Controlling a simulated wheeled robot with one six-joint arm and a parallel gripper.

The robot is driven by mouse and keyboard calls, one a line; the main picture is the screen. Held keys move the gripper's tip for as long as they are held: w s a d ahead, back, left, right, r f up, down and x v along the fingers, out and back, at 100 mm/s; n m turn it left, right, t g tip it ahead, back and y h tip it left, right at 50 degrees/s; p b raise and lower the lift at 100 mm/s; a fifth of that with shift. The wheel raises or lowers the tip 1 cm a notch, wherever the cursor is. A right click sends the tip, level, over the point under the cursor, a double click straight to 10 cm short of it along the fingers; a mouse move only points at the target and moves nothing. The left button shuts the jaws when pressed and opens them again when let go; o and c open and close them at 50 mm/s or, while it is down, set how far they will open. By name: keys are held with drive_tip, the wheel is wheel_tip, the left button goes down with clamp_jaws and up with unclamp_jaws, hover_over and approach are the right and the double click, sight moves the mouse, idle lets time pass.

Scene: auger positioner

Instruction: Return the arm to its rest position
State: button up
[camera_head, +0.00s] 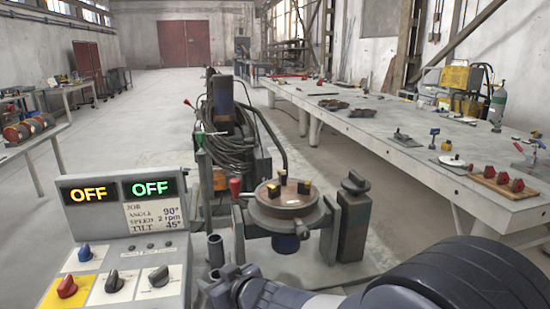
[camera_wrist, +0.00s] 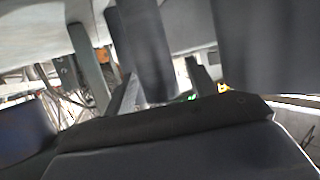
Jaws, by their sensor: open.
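My arm comes in from the lower right of the head view and reaches left along the bottom edge. My gripper (camera_head: 215,284) is at its left end, low in front of the positioner and just right of the control panel. It is open, and I see nothing held in it. The positioner's round table (camera_head: 289,206) carries small black-and-yellow blocks and stands behind my arm, apart from it. The wrist view is mostly filled by dark grey parts close to the lens, so little of the surroundings shows there.
The control panel (camera_head: 122,230) at lower left shows OFF on both displays, with knobs (camera_head: 67,287) below. A long workbench (camera_head: 390,125) with tools runs along the right. Coiled cables (camera_head: 228,140) hang behind the positioner. Open floor (camera_head: 150,145) lies at the left behind the panel.

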drive_tip(key=shift+x, duration=0.95)
wheel_tip(320, 180, up, 2)
drive_tip(key=shift+s+d+r+p, duration=0.1)
drive_tip(key=shift+p, duration=0.5)
drive_tip(key=shift+r, duration=0.4)
